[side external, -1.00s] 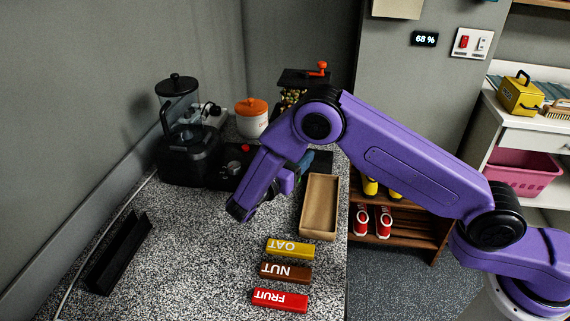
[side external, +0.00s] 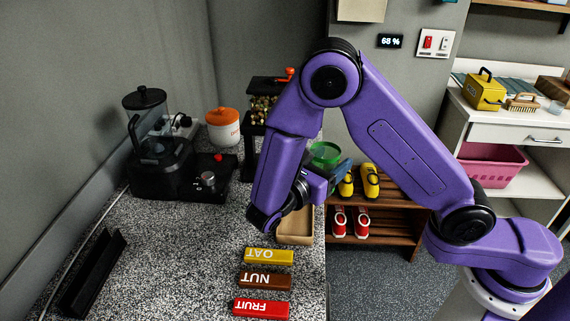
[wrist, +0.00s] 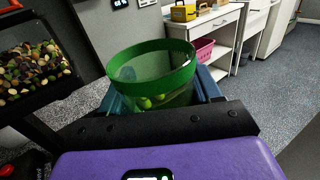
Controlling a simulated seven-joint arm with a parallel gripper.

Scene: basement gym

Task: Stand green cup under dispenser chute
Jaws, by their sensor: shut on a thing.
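The green cup (side external: 325,153) is a see-through green tumbler, partly hidden behind my arm in the side external view. In the wrist view the green cup (wrist: 150,62) is held mouth up, slightly tilted in the picture, between blue fingers. My gripper (wrist: 163,92) is shut on it; my gripper (side external: 341,172) also shows in the side external view. Yellow-green shapes show low in the cup; I cannot tell whether they are inside or behind it. The dispenser (side external: 264,103), a clear hopper of nuts with an orange knob, stands behind my arm. The dispenser hopper (wrist: 33,72) is left of the cup in the wrist view. Its chute is not clearly visible.
A black blender (side external: 150,150) and an orange-lidded jar (side external: 222,128) stand at the back of the speckled counter. A wooden tray (side external: 296,228) is partly under my gripper. OAT (side external: 268,256), NUT (side external: 265,280) and FRUIT (side external: 262,307) bars lie in front. A black rack (side external: 92,275) is at left.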

